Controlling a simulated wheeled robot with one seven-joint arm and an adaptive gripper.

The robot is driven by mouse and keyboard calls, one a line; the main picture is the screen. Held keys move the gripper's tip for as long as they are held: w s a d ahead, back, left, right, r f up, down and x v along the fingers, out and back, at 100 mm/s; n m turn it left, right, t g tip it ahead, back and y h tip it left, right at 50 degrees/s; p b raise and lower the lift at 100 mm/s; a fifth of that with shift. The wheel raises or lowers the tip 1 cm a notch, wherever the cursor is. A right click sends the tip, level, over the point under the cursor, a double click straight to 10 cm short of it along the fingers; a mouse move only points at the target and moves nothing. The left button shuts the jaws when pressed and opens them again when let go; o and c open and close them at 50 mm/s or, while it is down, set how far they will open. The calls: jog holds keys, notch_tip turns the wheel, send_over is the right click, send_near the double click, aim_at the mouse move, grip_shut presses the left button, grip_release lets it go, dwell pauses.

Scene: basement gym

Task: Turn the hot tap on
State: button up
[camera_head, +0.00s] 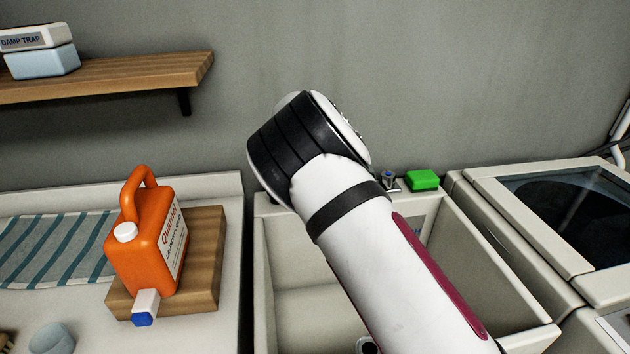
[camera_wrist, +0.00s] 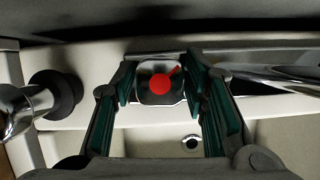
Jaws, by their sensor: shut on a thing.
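The hot tap (camera_wrist: 160,97) shows in the wrist view as a squarish chrome knob with a red disc and a short red pointer on top. The pointer slants up and to the right. My gripper (camera_wrist: 161,88) has its two green-padded fingers on either side of the knob and is shut on it. In the head view my arm hides the gripper and the hot tap. A small chrome tap with a blue mark (camera_head: 388,179) stands at the back of the sink (camera_head: 262,260), right of my arm.
A green block (camera_head: 422,180) lies on the sink's back rim. Left stands an orange jug (camera_head: 140,250) on a wooden board (camera_head: 205,255). A shelf (camera_head: 130,75) juts from the wall. A washer (camera_head: 560,215) is at right. In the wrist view, chrome pipework (camera_wrist: 275,78) lies close right.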

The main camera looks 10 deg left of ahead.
jog(key=shift+f+m+h, duration=0.1)
jog(key=shift+m+h, duration=0.4)
jog(key=shift+m, duration=0.7)
jog(key=shift+s, duration=0.1)
jog(key=shift+c, duration=0.2)
jog(key=o, duration=1.2)
jog(key=v, duration=1.2)
jog(key=shift+a, duration=0.1)
jog(key=shift+m, duration=0.3)
